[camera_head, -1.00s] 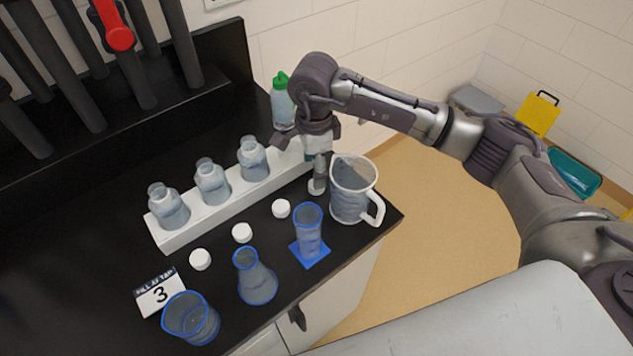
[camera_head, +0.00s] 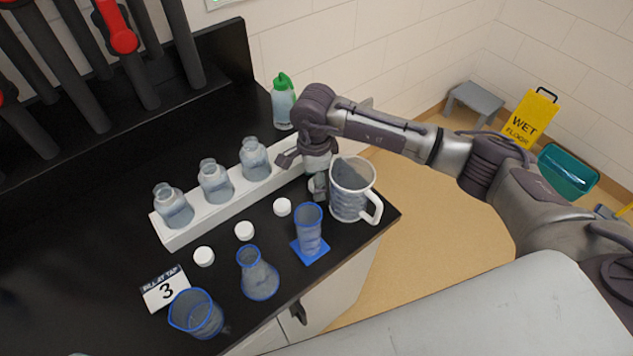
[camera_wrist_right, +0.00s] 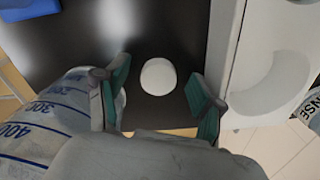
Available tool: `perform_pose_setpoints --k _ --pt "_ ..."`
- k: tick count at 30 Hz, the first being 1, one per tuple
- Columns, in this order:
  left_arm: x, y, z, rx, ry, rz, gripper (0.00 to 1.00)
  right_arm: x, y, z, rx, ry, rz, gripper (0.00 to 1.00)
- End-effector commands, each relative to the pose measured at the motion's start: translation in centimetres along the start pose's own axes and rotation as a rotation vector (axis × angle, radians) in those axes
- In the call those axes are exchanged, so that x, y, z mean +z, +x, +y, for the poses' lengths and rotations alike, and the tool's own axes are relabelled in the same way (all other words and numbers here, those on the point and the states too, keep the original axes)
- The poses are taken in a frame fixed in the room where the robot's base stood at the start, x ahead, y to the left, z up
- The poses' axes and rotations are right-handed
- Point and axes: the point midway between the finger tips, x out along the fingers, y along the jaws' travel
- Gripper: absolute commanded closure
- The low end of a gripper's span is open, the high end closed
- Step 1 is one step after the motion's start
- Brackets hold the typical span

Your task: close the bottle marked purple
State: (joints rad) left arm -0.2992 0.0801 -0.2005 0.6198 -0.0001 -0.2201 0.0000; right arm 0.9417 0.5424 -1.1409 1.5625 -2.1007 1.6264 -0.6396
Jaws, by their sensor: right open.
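Three clear, open-necked bottles stand in a white rack (camera_head: 187,231): the left bottle (camera_head: 174,207), middle bottle (camera_head: 215,182) and right bottle (camera_head: 254,160). I see no purple mark on them. Three white caps lie in front: a left cap (camera_head: 204,256), a middle cap (camera_head: 244,231) and a right cap (camera_head: 282,207). My right gripper (camera_wrist_right: 155,92) is open, pointing down between the rack's right end and the measuring jug. In the wrist view a white cap (camera_wrist_right: 158,77) lies on the counter between its fingers, apart from both. My left gripper is out of view.
A measuring jug (camera_head: 352,191) stands close beside my right gripper. A blue-rimmed cylinder (camera_head: 309,230), flask (camera_head: 258,275) and beaker (camera_head: 196,315) line the front. A green-topped bottle (camera_head: 283,106) stands behind the rack.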

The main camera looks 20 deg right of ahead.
Motion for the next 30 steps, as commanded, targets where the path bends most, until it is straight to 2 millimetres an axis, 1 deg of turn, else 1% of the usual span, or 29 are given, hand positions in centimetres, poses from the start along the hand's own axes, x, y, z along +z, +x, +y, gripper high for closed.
perform_pose_setpoints --k 1,8,9,18,23,26,29,30 --pt "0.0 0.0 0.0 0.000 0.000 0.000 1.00 0.0 0.0 0.0 0.000 0.000 0.000 0.34" --pt "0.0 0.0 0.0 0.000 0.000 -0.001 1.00 0.0 0.0 0.0 0.000 0.000 0.000 0.72" --pt "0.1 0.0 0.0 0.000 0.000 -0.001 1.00 0.0 0.0 0.0 0.000 0.000 0.000 0.73" --pt "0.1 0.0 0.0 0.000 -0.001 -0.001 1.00 0.0 -0.1 0.0 0.000 0.001 0.000 0.74" --pt "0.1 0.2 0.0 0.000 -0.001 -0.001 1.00 0.0 -0.7 -0.1 -0.001 0.001 0.000 0.74" --pt "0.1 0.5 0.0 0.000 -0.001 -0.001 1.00 0.0 -1.8 -0.1 -0.003 0.001 -0.001 0.74" --pt "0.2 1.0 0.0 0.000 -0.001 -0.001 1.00 0.0 -3.5 -0.1 -0.005 0.000 0.000 0.74" --pt "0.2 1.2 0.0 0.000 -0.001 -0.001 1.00 0.0 -4.3 -0.2 -0.005 0.000 -0.001 0.74"
